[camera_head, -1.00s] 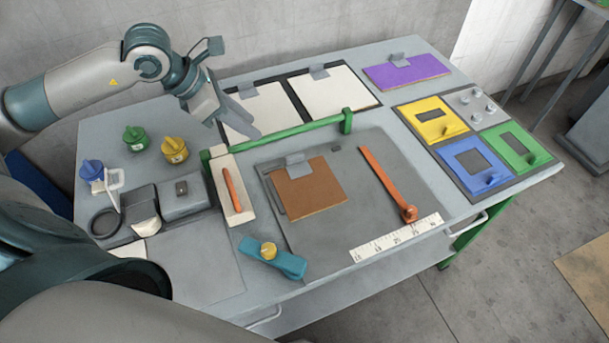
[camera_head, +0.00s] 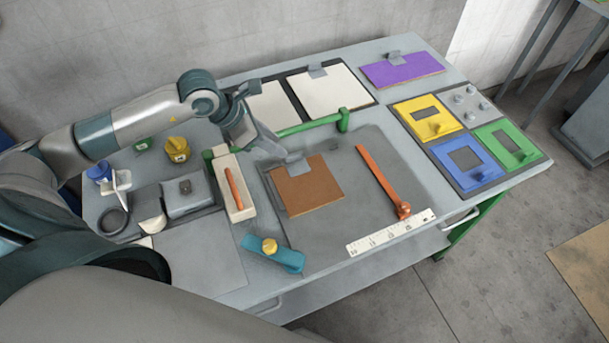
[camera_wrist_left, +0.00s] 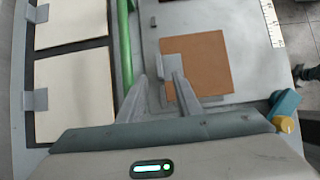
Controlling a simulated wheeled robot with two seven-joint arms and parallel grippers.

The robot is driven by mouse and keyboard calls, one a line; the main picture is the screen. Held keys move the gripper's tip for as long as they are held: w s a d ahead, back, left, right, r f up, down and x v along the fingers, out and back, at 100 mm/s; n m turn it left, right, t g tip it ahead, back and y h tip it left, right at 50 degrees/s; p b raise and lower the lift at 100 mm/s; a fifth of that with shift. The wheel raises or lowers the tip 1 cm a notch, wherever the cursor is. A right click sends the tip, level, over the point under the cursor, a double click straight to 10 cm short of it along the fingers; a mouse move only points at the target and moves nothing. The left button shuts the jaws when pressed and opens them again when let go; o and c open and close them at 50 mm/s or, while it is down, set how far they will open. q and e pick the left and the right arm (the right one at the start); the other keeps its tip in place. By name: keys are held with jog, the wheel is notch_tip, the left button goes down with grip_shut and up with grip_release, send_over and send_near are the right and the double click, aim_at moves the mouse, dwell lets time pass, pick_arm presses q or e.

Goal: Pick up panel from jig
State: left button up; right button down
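The brown square panel (camera_head: 310,188) lies flat on the grey jig plate (camera_head: 345,235), with a grey upright tab (camera_head: 297,165) at its far edge. In the left wrist view the panel (camera_wrist_left: 205,62) and its tab (camera_wrist_left: 172,66) show ahead of the fingers. My left gripper (camera_head: 278,152) hangs just behind the tab and partly covers the jig's far left corner. In the left wrist view its two fingers (camera_wrist_left: 160,82) are apart, with the right fingertip close to the tab; whether they touch I cannot tell. My right gripper is not in view.
A green rail (camera_head: 315,123) runs behind the jig. White panels (camera_head: 330,92) and a purple panel (camera_head: 400,70) lie farther back. An orange-brown strip (camera_head: 380,178), a ruler (camera_head: 390,233) and a teal clamp (camera_head: 272,254) surround the panel. Coloured plates (camera_head: 425,117) are at the right.

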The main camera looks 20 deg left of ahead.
aim_at(293, 154)
pick_arm(q)
jog(key=shift+x, duration=1.2)
jog(key=shift+p, duration=0.3)
jog(key=shift+w+d+f+p, duration=0.3)
jog(key=shift+f+p, duration=0.1)
jog(key=shift+p, duration=0.35)
jog(key=p+x, duration=0.1)
jog(key=x, duration=0.2)
jog(key=shift+p, duration=0.35)
jog(key=shift+w+d+f, duration=0.1)
jog(key=shift+w+f, duration=0.1)
jog(key=shift+f, duration=0.25)
grip_shut()
